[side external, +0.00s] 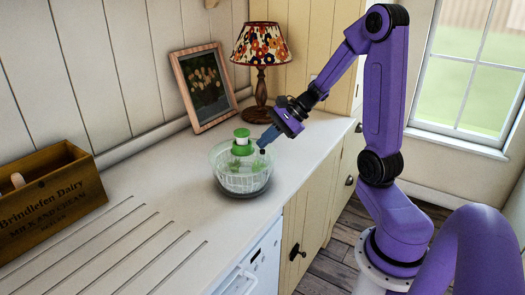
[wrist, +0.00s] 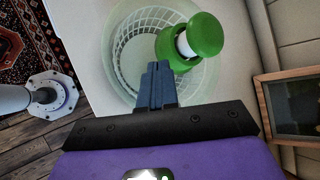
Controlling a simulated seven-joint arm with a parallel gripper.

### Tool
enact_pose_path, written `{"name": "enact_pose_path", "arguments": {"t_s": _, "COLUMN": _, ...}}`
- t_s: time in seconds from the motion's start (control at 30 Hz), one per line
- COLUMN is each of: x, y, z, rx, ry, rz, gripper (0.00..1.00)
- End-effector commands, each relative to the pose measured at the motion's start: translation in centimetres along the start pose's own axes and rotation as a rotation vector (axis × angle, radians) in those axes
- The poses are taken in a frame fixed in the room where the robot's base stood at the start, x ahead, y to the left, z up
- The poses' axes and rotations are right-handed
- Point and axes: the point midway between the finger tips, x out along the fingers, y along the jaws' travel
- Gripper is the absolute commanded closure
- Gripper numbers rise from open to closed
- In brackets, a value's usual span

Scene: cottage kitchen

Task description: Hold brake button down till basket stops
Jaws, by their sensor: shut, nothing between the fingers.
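A clear salad spinner bowl (side external: 241,186) with a white slatted basket (side external: 240,181) stands on the counter, with some green showing inside. A green pump knob (side external: 242,133) on a white stem stands up from its lid; the knob also shows in the wrist view (wrist: 206,34). My gripper (side external: 264,145) is shut and empty, pointing down over the right side of the lid. Its blue fingers (wrist: 155,68) lie beside the green hub in the wrist view. A small dark spot shows under the fingertips. I cannot make out the brake button, or whether the fingertips touch the lid.
A wooden crate (side external: 50,204) stands at the left of the counter (side external: 150,205). A framed picture (side external: 204,88) and a lamp with a floral shade (side external: 261,47) stand behind the spinner. Grooves run along the front left counter. The counter between crate and spinner is clear.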

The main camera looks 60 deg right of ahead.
Motion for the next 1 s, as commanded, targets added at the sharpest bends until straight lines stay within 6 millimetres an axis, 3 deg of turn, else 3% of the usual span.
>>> {"name": "enact_pose_path", "arguments": {"t_s": 1.0, "x": 0.56, "y": 0.4, "z": -0.39, "rx": 0.0, "ry": 0.0, "rz": 0.001, "gripper": 1.0}}
